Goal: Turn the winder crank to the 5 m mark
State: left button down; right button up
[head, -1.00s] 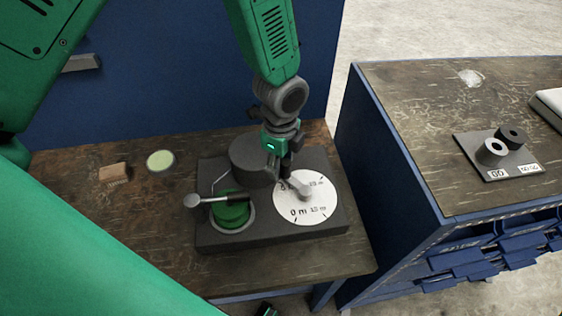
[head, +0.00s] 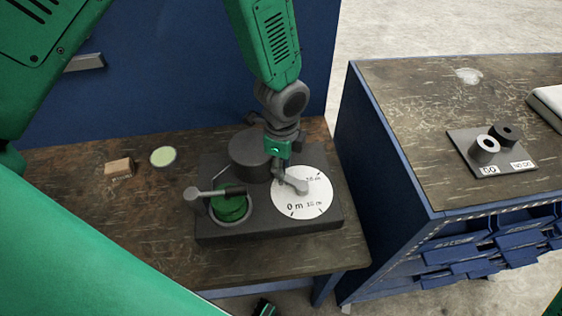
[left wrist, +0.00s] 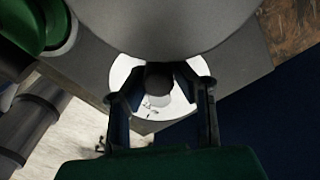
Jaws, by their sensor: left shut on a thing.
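The winder is a dark grey base (head: 270,227) on the wooden bench. It carries a green spool (head: 231,208) on the left, a dark round drum (head: 248,155) behind, and a white dial (head: 312,206) on the right. The dial reads "0 m" at its lower left; other marks are small or covered. A grey crank arm (head: 297,185) lies over the dial. My left gripper (head: 278,168) comes down from above at the dial's upper left. In the left wrist view its fingers are shut around the dark crank knob (left wrist: 158,80), with the dial (left wrist: 150,105) beneath.
A metal rod (head: 212,193) reaches over the spool. A brown block (head: 119,168) and a pale green disc (head: 163,156) lie on the bench at the left. A cabinet (head: 400,130) on the right holds a gauge block with two rings (head: 493,152).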

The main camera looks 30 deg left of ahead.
pick_arm(q)
jog(key=shift+a, duration=0.4)
jog(key=c, duration=1.3)
grip_release()
jog(key=shift+a+f, duration=0.1)
jog(key=shift+a, duration=0.3)
jog(key=shift+d, duration=0.35)
jog(key=shift+d+r, duration=0.1)
jog(key=shift+r, duration=0.15)
jog(key=r, duration=1)
jog(key=shift+w+a+r, duration=0.1)
jog(key=shift+a+r, duration=0.05)
jog(key=shift+a, duration=0.15)
jog(key=shift+d+r, duration=0.1)
jog(key=shift+r, duration=0.45)
pick_arm(e)
jog(key=shift+s+a+r, duration=0.15)
jog(key=shift+a, duration=0.2)
